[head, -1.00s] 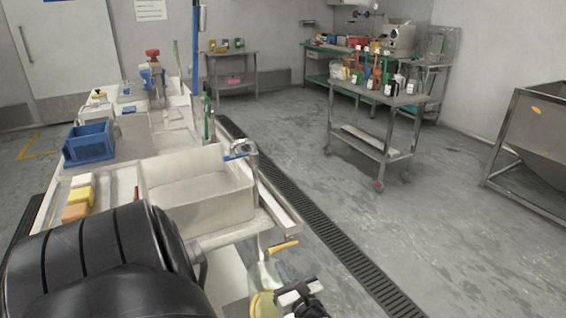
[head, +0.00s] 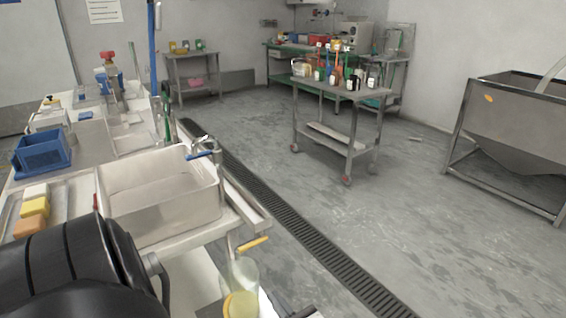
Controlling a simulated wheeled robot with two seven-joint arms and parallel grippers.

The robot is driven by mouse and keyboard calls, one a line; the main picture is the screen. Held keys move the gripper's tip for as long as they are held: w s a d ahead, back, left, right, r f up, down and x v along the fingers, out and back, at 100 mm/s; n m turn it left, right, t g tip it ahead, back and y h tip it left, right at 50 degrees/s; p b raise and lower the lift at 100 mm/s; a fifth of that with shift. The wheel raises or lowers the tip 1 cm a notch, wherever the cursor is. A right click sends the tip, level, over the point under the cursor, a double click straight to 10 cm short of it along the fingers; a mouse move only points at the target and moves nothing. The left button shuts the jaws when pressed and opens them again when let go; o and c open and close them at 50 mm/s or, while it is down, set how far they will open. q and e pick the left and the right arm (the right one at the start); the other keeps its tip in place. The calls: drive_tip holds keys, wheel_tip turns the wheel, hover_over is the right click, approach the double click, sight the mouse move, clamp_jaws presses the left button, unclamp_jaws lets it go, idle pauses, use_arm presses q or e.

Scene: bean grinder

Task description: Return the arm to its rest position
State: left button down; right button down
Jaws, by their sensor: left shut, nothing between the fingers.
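Only a small grey tip of my left gripper (head: 305,312) shows at the bottom edge of the head view, right of centre. It is shut and touches nothing that I can see. My right gripper is not in view. A clear container with yellow contents (head: 241,300) stands left of the gripper tip.
A white sink (head: 160,205) with a tap sits on the counter at left, near a blue crate (head: 42,152) and sponges (head: 34,207). A wheeled cart (head: 340,125) with bottles stands mid-room. A metal hopper (head: 520,125) stands at right. The floor between is free.

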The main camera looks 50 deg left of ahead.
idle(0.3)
use_arm(q)
drive_tip(key=s+d+f+n+g+h, duration=0.15)
drive_tip(key=s+d+n+h, duration=0.35)
drive_tip(key=n+h, duration=0.5)
drive_tip(key=s+d+r+n+t+h, duration=0.4)
drive_tip(key=d+r+n+h, duration=0.4)
drive_tip(key=d, duration=0.5)
drive_tip(key=w+d+f+m+t+h, duration=0.1)
drive_tip(key=w+d+f+t+h, duration=0.2)
drive_tip(key=w+d+t, duration=0.3)
drive_tip(key=shift+d+f+t+h, duration=0.25)
drive_tip(key=shift+f+t+h, duration=0.05)
drive_tip(key=shift+t+h, duration=0.15)
drive_tip(key=shift+w, duration=0.1)
